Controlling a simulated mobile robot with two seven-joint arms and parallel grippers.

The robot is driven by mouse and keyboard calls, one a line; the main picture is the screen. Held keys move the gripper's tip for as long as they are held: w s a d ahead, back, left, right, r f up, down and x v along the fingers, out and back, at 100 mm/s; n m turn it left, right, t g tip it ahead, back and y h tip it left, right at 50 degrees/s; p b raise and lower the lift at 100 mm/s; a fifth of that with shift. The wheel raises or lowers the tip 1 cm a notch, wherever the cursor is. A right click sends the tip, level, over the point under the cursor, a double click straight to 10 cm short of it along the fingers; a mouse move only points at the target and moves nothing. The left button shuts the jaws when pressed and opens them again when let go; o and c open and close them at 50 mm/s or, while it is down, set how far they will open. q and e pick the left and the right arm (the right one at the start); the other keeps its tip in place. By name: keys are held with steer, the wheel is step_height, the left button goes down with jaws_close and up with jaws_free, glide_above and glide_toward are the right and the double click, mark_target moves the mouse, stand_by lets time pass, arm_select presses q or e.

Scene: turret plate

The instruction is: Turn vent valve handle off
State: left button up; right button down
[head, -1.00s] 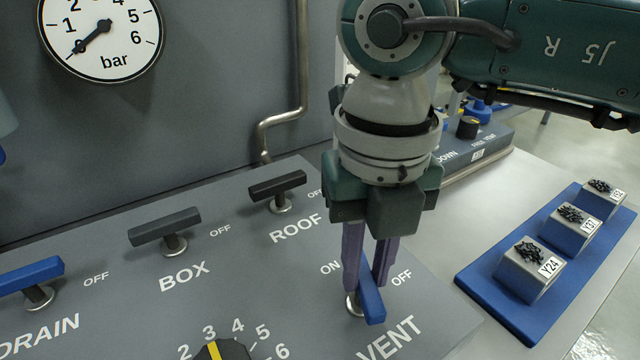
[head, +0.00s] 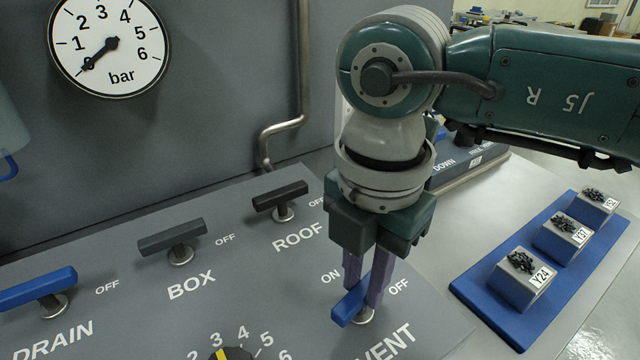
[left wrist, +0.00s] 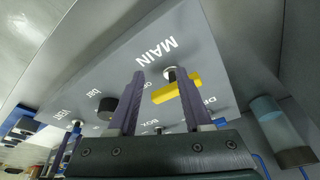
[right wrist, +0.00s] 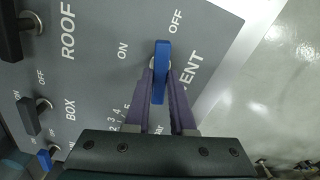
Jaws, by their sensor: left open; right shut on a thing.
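The blue vent valve handle (head: 349,304) sits by the ON, OFF and VENT labels on the sloping grey panel. It slants from lower left up towards the OFF side, with its metal stem below. My right gripper (head: 364,300) points down and is shut on this handle. In the right wrist view the blue handle (right wrist: 161,72) stands between the two purple fingers (right wrist: 165,80). My left gripper (left wrist: 160,85) is open and shows only in the left wrist view. A yellow handle (left wrist: 177,90) by the MAIN label appears beyond its fingers; the distance is unclear.
Dark roof (head: 280,196) and box (head: 172,238) handles and a blue drain handle (head: 38,288) stand left along the panel. A black knob (head: 230,354) is at the bottom. A blue tray (head: 478,290) with labelled blocks lies right. A gauge (head: 108,46) hangs behind.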

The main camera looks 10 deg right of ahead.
mark_target(364, 288)
arm_select(q)
steer(key=shift+a+r+p, duration=0.1)
steer(key=shift+r+p, duration=0.35)
steer(key=shift+r, duration=0.1)
arm_select(e)
steer(key=shift+m, duration=1.3)
arm_select(q)
steer(key=shift+r, duration=0.1)
arm_select(e)
steer(key=c, duration=0.8)
jaws_free()
steer(key=shift+o, duration=0.2)
arm_select(q)
steer(key=shift+f, duration=0.25)
arm_select(e)
step_height(364, 288, up, 10)
